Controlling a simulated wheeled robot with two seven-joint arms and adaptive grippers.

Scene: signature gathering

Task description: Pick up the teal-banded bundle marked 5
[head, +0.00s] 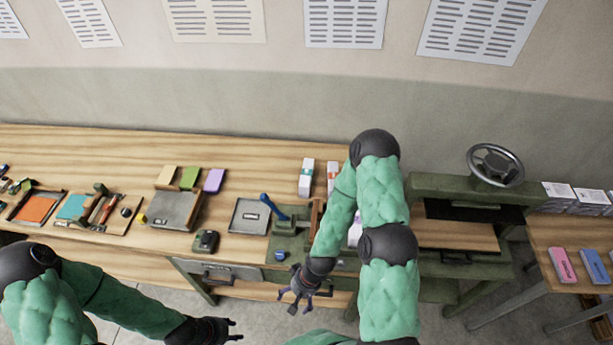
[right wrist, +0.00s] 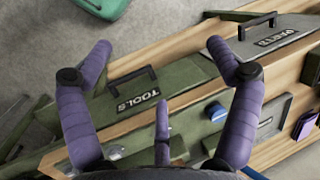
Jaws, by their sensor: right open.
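Two small white bundles stand at the back of the bench in the head view, a left one (head: 306,178) and a right one (head: 333,178) with a reddish band. I cannot make out a teal band or a number 5 on either. My right arm hides part of the bench beside them. My right gripper (head: 300,290) is open and empty, low in front of the bench; its spread fingers (right wrist: 160,65) show above the drawer fronts in the right wrist view. My left gripper (head: 236,330) is at the bottom left, fingers apart, empty.
The wooden bench (head: 100,145) carries a grey box (head: 174,210), coloured blocks, a grey plate (head: 249,215) and a blue-handled tool (head: 270,205). A green press with a handwheel (head: 495,165) stands right. A side table (head: 555,233) holds paper stacks.

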